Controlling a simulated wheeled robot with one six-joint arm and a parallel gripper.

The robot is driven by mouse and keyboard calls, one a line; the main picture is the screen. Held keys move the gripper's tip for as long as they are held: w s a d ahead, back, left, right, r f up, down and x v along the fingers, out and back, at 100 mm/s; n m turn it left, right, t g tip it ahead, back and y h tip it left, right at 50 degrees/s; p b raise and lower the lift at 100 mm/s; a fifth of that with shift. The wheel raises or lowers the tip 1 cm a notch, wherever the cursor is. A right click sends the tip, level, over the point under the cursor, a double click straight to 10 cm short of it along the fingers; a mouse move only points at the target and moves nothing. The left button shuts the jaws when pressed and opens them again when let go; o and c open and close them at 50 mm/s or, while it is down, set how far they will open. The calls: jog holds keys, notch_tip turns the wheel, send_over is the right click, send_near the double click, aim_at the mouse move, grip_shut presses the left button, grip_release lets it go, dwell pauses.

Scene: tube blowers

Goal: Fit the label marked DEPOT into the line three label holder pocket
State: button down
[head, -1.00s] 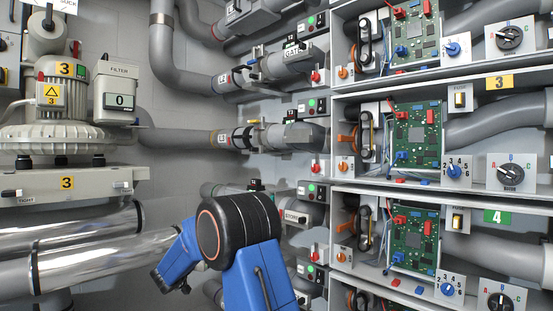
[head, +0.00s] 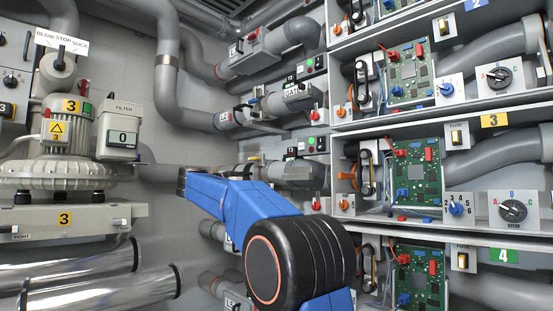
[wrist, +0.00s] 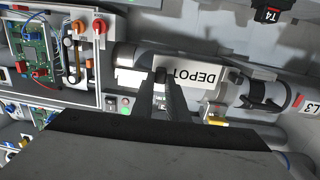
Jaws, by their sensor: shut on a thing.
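My gripper (wrist: 162,76) is in the middle of the wrist view, its dark fingers shut on the white DEPOT label (wrist: 207,76). The lettering reads upside down there. The label is in front of a grey pipe (wrist: 143,55) that has an L3 tag (wrist: 297,102) near its right end. A pale piece (wrist: 128,79) shows left of the fingers; I cannot tell whether it is the holder pocket or whether the label touches it. In the head view my blue arm covers part of the line three pipe (head: 290,173), and the gripper and label do not show.
Line two's pipe carries a GATE label (head: 292,91) above. Shelves with green circuit boards (head: 415,178) and knobs stand at the right. A blower (head: 62,165) stands at the left.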

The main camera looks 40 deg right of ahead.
jog(key=s+r, duration=0.9)
jog(key=r, duration=0.1)
jog(key=shift+s+n+t, duration=0.25)
jog(key=shift+n+t, duration=0.15)
jog(key=shift+a+f, duration=0.1)
jog(key=shift+a, duration=0.1)
jog(key=d+f, duration=0.2)
jog(key=d, duration=0.8)
jog(key=shift+w+d+f, duration=0.35)
jog(key=shift+w, duration=0.05)
jog(key=shift+f, duration=0.3)
dwell(0.6)
jog(key=c, duration=1.7)
grip_release()
jog(key=shift+o, duration=0.2)
